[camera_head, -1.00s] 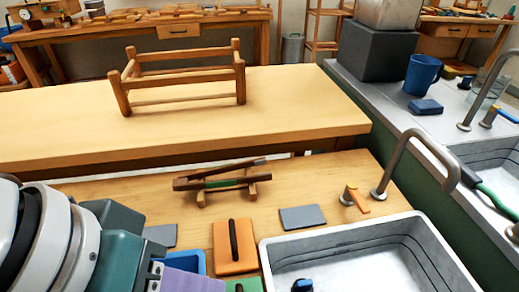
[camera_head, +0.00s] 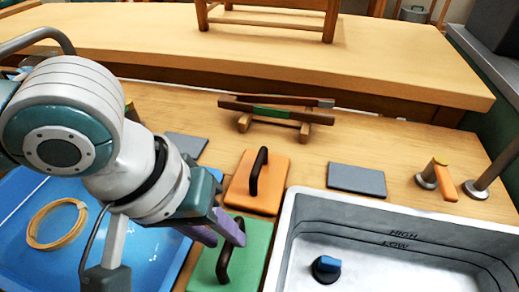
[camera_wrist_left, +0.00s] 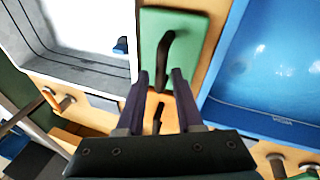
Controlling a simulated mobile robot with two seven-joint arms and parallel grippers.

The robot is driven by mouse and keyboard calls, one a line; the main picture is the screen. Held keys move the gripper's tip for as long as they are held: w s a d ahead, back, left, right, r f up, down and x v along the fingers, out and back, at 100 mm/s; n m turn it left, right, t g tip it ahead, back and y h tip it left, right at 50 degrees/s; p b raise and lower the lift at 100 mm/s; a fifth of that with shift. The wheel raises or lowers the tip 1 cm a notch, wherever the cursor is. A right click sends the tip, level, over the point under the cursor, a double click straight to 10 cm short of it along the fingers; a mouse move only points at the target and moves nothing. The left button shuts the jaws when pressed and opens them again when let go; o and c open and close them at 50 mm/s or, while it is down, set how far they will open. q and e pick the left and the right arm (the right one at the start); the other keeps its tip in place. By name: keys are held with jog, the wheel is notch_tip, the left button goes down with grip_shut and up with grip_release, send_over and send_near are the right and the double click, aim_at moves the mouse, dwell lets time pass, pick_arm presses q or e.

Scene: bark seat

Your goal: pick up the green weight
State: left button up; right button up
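The green weight (camera_head: 255,234) is a flat green block with a dark arched handle (camera_head: 223,263). It lies on the wooden bench between the blue basin and the grey sink. It also shows at the top middle of the left wrist view (camera_wrist_left: 192,62). My left gripper (camera_head: 228,232) is above the weight's far left part in the head view. Its purple fingers (camera_wrist_left: 160,80) are apart in the wrist view, with nothing held; one end of the handle shows close to the gap between the tips. I cannot tell the height above the handle. My right gripper is not in view.
An orange weight (camera_head: 243,194) with a similar handle lies just behind the green one. The grey sink (camera_head: 283,230) is to the right, the blue basin (camera_head: 130,262) to the left. A grey slab (camera_head: 357,180) and a small wooden rack (camera_head: 275,113) are farther back.

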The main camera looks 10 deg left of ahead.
aim_at(232, 250)
pick_arm(q)
jog(key=b+x, duration=0.1)
jog(key=x, duration=0.2)
jog(key=shift+w+f, duration=0.15)
jog(key=shift+f, duration=0.2)
jog(key=shift+c, duration=0.2)
grip_shut()
dwell(0.9)
